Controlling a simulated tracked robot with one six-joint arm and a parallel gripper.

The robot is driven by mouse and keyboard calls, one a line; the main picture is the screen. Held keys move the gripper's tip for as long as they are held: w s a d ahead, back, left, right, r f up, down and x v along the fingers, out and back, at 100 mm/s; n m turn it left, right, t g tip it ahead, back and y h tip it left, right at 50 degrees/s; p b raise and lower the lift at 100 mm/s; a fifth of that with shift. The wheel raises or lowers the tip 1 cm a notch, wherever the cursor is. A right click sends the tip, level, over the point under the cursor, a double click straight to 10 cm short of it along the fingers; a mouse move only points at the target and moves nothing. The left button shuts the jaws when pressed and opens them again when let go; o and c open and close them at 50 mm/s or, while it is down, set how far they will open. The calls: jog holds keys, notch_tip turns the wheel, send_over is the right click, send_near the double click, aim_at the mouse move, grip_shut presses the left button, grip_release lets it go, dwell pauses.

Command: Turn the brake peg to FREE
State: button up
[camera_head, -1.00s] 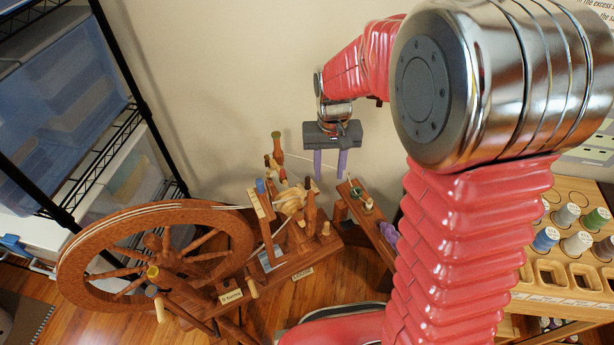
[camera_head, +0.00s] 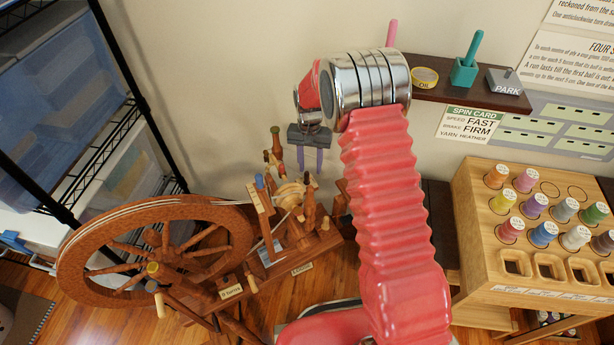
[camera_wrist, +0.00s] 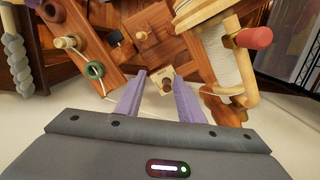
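The wooden spinning wheel (camera_head: 157,206) stands at the lower left of the head view, its big drive wheel to the left and its upright posts and pegs to the right. My gripper (camera_head: 311,165) hangs above and behind the posts, purple fingers down, open with nothing between them. In the wrist view my gripper (camera_wrist: 164,78) faces the wooden parts. A small pale plate with a dark peg (camera_wrist: 166,86) shows beyond the gap between the fingers. A green ring (camera_wrist: 93,70) and a red-ended peg (camera_wrist: 253,38) lie on either side. I cannot tell which peg is the brake peg; no FREE marking is readable.
A dark wall shelf (camera_head: 455,88) holds a yellow OIL tin, a teal holder and a PARK block. Below it hangs a spin card (camera_head: 469,124) reading FAST, FIRM, HEATHER. A thread rack (camera_head: 545,225) stands right. A wire shelf with bins (camera_head: 60,100) stands left.

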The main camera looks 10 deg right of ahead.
jog(key=r+m+t, duration=0.1)
jog(key=r+m, duration=0.1)
send_over(307, 172)
jog(key=shift+f, duration=0.1)
notch_tip(307, 172, down, 14)
jog(key=shift+r, duration=0.1)
dwell(0.8)
jog(key=shift+c, duration=0.4)
grip_shut()
